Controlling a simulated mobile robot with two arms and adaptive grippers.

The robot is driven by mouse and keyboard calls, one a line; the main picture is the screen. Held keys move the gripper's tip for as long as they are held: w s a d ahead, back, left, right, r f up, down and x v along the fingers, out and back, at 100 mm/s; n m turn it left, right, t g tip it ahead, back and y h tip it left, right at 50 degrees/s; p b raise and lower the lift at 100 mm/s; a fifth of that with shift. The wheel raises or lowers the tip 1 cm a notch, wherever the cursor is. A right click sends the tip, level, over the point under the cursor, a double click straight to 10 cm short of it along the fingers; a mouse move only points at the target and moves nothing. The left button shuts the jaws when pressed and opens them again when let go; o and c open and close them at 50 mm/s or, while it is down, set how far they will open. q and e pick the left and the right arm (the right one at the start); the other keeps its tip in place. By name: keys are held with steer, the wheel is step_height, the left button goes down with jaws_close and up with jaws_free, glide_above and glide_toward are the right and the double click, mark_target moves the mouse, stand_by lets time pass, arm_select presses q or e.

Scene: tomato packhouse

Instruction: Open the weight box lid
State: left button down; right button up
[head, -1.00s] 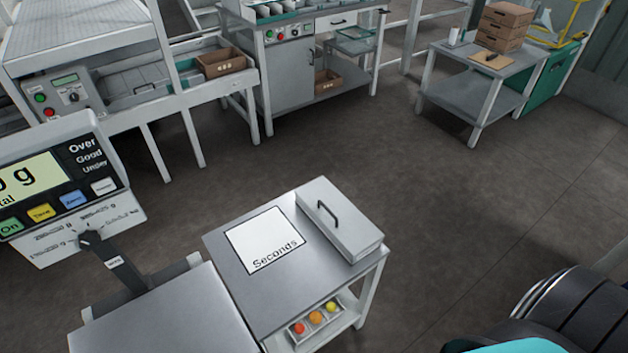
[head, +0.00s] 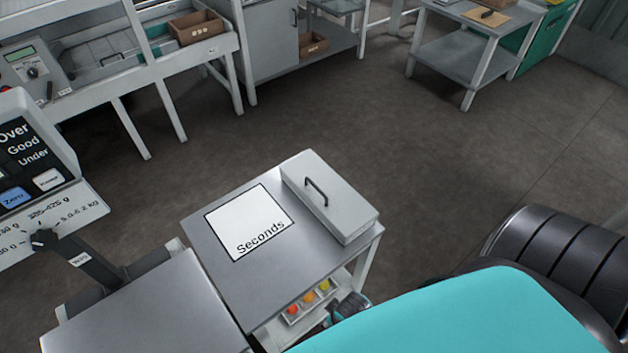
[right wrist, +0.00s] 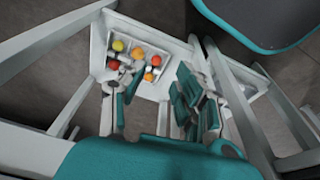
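The weight box (head: 345,222) is a grey box at the right side of the metal table top. Its lid (head: 330,193) lies flat and shut on it, with a dark bar handle (head: 316,191) standing up from it. My right gripper (head: 348,306) shows in the head view below the table's right front corner, lower than the box and apart from it, partly hidden by my teal arm. In the right wrist view the right gripper (right wrist: 157,100) has its fingers apart with nothing between them. My left gripper is in neither view.
A white "Seconds" sheet (head: 250,222) lies left of the box. A tray (head: 310,302) of coloured balls sits on the shelf below the top. Table legs (right wrist: 75,105) flank the right gripper. A scale (head: 35,165) stands at left. The floor beyond is clear.

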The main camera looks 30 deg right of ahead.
steer(key=w+r+t+b, duration=0.2)
steer(key=w+r, duration=0.2)
steer(key=r, duration=0.5)
steer(key=w+r+t+b, duration=0.1)
steer(key=w+r, duration=0.3)
steer(key=r, duration=0.5)
steer(key=w+a+r+n+t, duration=0.2)
steer(key=w+r+n+t, duration=0.2)
steer(key=w+r+t, duration=0.9)
steer(key=w+a+r+n+g+y, duration=0.3)
steer(key=w+a+r+n+y, duration=0.2)
steer(key=a+r+n+y, duration=0.45)
steer(key=w+a+r+n+g+y, duration=0.35)
steer(key=r+n+y, duration=0.4)
steer(key=n, duration=0.45)
steer(key=n+g+h, duration=0.9)
steer(key=g+h, duration=0.3)
steer(key=h, duration=0.3)
glide_toward(313, 183)
steer(key=f, duration=0.2)
steer(key=a+f+p, duration=0.1)
steer(key=f, duration=0.5)
steer(key=shift+a, duration=0.25)
